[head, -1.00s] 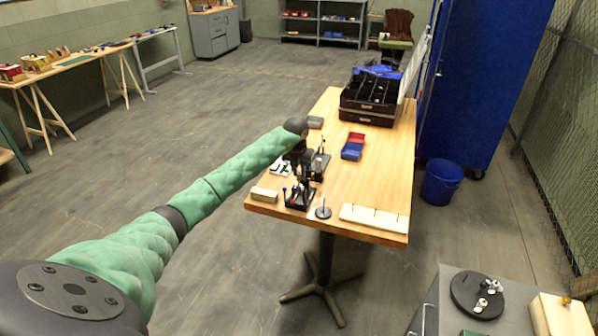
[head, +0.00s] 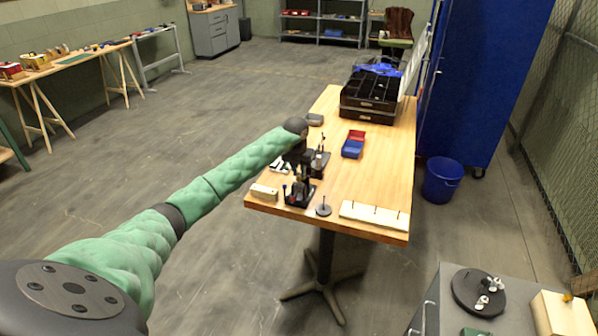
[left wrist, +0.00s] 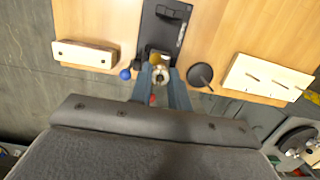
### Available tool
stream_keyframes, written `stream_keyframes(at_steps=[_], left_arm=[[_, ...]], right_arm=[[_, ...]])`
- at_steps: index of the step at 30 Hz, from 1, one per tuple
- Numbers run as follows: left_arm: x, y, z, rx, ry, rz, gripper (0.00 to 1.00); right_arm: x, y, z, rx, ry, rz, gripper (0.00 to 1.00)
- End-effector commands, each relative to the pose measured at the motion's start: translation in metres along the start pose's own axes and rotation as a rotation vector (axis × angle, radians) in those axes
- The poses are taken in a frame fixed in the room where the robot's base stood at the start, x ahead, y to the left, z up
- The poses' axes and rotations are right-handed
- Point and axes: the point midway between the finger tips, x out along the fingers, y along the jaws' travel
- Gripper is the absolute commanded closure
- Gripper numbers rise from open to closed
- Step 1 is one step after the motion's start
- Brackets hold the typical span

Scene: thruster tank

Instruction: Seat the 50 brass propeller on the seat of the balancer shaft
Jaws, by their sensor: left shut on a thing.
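The balancer is a black stand (head: 300,194) near the front left edge of the wooden table. Its black base shows at the top of the left wrist view (left wrist: 166,32). My left gripper (left wrist: 160,82) is shut on a small metallic piece, the propeller (left wrist: 160,74), which shows only partly between the fingertips. The gripper is over the near end of the balancer, by a brass-coloured part (left wrist: 158,58). I cannot tell whether the propeller touches the shaft; the seat is hidden. In the head view the gripper is small and dark against the balancer. My right gripper is not in view.
A pale block (head: 264,192) lies left of the balancer, a dark disc (head: 323,210) right of it. A pale board with upright pins (head: 374,217) lies at the table's front right. Red and blue bins (head: 353,145) and a black case (head: 370,100) stand further back.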

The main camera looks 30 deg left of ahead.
Motion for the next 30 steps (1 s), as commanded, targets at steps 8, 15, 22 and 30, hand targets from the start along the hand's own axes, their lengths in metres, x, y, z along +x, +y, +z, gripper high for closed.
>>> stream_keyframes(at_steps=[8,15,22,30], left_arm=[[0.003,0.0,0.0,0.0,0.0,0.0,1.0],[0.009,0.001,-0.001,0.0,0.0,0.001,1.0],[0.012,0.0,-0.002,0.0,0.0,0.001,1.0],[0.012,0.0,-0.002,0.0,0.0,0.0,0.68]], right_arm=[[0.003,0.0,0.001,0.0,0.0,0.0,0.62],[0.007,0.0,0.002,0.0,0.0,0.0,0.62],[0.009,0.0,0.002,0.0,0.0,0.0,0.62],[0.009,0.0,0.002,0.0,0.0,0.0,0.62]])
